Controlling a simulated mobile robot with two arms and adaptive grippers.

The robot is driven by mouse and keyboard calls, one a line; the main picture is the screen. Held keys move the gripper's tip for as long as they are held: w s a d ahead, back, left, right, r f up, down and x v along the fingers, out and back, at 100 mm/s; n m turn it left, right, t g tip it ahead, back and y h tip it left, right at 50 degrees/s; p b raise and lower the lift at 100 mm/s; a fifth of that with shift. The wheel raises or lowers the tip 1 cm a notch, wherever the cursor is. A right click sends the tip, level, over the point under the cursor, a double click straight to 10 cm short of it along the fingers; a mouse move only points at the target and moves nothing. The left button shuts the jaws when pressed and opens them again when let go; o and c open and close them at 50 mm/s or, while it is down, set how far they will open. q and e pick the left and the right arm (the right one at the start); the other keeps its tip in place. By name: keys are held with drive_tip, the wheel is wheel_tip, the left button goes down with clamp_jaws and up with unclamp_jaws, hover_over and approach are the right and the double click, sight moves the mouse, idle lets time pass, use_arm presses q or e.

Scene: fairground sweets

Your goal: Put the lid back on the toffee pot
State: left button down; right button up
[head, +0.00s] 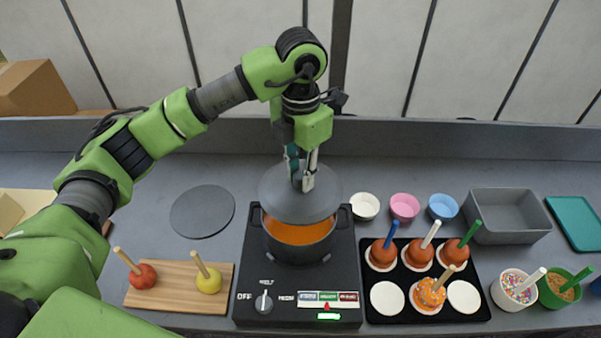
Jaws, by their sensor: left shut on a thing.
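The dark toffee pot (299,254) stands on the black hob (255,288), with orange toffee (298,234) showing in its front half. My left gripper (303,184) points down and is shut on the grey lid (275,199) near its middle. The lid is over the back part of the pot and covers the pot's rear rim. I cannot tell whether lid and rim touch. The lid's knob is hidden between the fingers. My right gripper is not in view.
A flat grey disc (202,211) lies left of the hob. A board (166,299) with two apples on sticks is front left. A black tray (463,311) with several coated apples is right of the hob. Small bowls and a grey bin (507,237) stand further right.

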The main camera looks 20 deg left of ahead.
use_arm(q)
drive_tip(key=shift+f, duration=0.1)
drive_tip(key=shift+s, duration=0.4)
drive_tip(key=shift+s+f+b, duration=0.25)
drive_tip(key=shift+f+b, duration=0.1)
drive_tip(key=shift+f, duration=0.15)
drive_tip(key=shift+s+f+b, duration=0.2)
drive_tip(key=shift+f+b, duration=0.1)
drive_tip(key=shift+f, duration=0.15)
drive_tip(key=f, duration=0.1)
drive_tip(key=f+b, duration=0.2)
drive_tip(key=shift+w+f, duration=0.2)
drive_tip(key=shift+w, duration=0.1)
drive_tip(key=shift+f, duration=0.1)
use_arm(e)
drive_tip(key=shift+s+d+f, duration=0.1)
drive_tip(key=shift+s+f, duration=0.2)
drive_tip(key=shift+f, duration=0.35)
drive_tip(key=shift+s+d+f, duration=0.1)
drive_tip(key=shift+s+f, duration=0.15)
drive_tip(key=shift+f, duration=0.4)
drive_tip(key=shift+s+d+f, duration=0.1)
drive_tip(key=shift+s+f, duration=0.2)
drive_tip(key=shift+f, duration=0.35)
use_arm(q)
drive_tip(key=shift+b, duration=0.5)
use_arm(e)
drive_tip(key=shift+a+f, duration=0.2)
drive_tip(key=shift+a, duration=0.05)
